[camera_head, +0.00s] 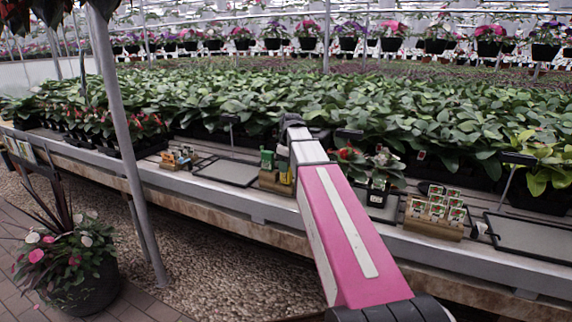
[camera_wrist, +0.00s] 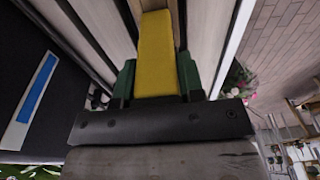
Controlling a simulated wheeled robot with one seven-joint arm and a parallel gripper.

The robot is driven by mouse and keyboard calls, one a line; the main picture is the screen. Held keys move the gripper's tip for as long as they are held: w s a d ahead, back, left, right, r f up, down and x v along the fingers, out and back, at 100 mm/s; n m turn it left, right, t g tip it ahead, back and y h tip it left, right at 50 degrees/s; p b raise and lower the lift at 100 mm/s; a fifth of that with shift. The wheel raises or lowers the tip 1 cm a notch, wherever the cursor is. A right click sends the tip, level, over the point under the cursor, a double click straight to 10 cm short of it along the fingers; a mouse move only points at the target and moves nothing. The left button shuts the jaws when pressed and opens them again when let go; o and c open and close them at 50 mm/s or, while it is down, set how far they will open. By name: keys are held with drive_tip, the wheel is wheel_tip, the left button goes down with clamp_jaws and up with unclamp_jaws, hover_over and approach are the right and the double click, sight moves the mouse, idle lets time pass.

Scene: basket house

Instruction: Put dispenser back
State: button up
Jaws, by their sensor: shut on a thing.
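In the wrist view a long yellow piece (camera_wrist: 156,55), which I take to be the dispenser, is held between the two green fingers of my gripper (camera_wrist: 155,80). Its far end reaches the top of that view, next to a light wooden piece. In the head view my gripper (camera_head: 276,164) is low over the bench (camera_head: 255,205), at a small wooden holder (camera_head: 275,184). Only a sliver of yellow shows there. My pink arm hides part of this spot, and I cannot tell whether the yellow piece touches the holder.
A black-rimmed tray (camera_head: 228,171) lies left of the holder, and another tray (camera_head: 535,236) is at the right. A wooden rack (camera_head: 432,226) with several small labelled items stands to the right. Dense potted plants (camera_head: 420,120) fill the back. A grey post (camera_head: 125,130) rises in front.

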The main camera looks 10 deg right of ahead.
idle(0.3)
drive_tip(key=o, duration=0.9)
